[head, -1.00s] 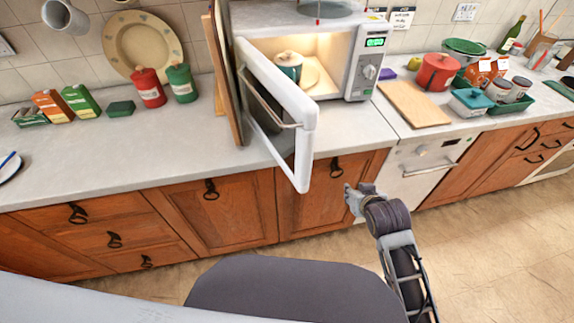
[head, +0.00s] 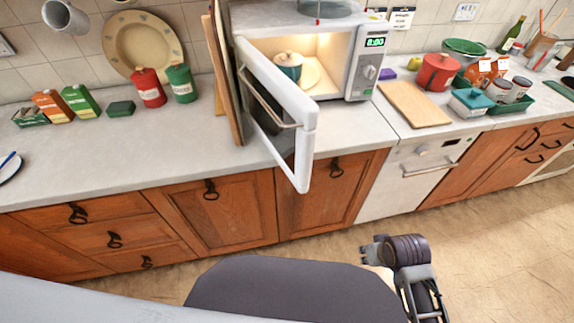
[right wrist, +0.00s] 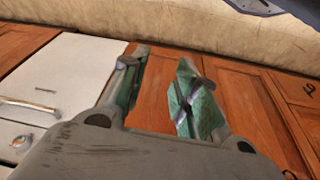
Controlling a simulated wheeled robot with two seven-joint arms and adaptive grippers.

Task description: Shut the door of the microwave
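The white microwave (head: 352,62) stands on the counter with its interior lit. Its door (head: 300,125) is wide open, swung toward me past the counter's front edge, with a bar handle (head: 266,98) on it. A teal lidded pot (head: 288,65) sits inside on a plate. My right gripper (head: 368,250) is low in front of the cabinets, below and right of the door, touching nothing. In the right wrist view its two fingers (right wrist: 160,100) are apart with nothing between them. My left gripper is not in the head view.
A wooden board (head: 231,80) stands upright just left of the microwave. A cutting board (head: 413,104), a red pot (head: 438,72) and a green tray (head: 517,104) lie to the right. A white dishwasher (head: 405,185) is under the counter. Floor in front of the cabinets is free.

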